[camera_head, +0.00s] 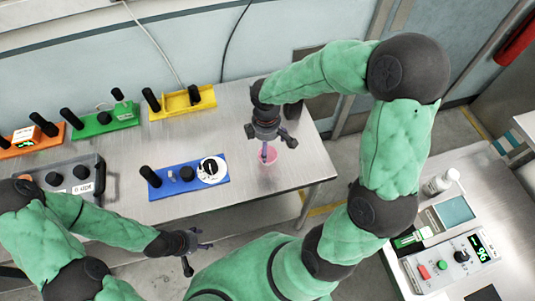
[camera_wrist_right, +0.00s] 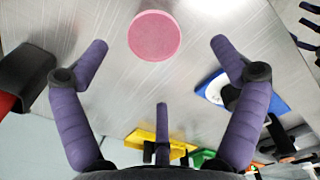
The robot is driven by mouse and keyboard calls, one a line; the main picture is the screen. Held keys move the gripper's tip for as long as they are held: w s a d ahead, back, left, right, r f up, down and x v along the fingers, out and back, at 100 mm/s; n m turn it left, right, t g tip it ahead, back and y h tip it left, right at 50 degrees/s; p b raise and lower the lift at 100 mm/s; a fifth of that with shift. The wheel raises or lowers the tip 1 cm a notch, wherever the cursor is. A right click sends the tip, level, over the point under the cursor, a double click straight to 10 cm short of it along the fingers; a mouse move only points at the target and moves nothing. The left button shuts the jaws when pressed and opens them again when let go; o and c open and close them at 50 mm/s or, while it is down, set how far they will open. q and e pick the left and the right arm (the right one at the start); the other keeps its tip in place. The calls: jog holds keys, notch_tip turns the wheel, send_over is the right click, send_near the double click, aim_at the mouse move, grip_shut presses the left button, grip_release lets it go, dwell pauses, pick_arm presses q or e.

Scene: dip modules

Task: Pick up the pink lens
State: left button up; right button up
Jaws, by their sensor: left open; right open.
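The pink lens (camera_head: 268,157) is a small round disc lying on the metal table near its right end. In the right wrist view the pink lens (camera_wrist_right: 154,35) lies flat on the table, ahead of and between the spread fingers. My right gripper (camera_head: 268,145) is above the lens, open and empty; it also shows in the right wrist view (camera_wrist_right: 150,60), with a gap to the lens. In the head view a finger partly covers the lens. My left gripper (camera_head: 190,248) is open and empty, low at the table's front edge, far left of the lens.
A blue module (camera_head: 188,179) with a white dial stands left of the lens. Yellow (camera_head: 180,103), green (camera_head: 104,120) and orange (camera_head: 32,141) modules line the back. A grey control box (camera_head: 75,180) is at the left. The metal table (camera_head: 240,205) is bare around the lens.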

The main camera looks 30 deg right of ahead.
aim_at(268, 154)
jog(key=shift+w+f, duration=0.15)
jog(key=shift+f, duration=0.3)
jog(key=f, duration=0.1)
jog(key=f+b, duration=0.1)
jog(key=f, duration=0.3)
jog(key=shift+d+b, duration=0.3)
jog(key=shift+d, duration=0.05)
jog(key=shift+r, duration=0.1)
jog(key=shift+c, duration=0.2)
jog(key=c, duration=1)
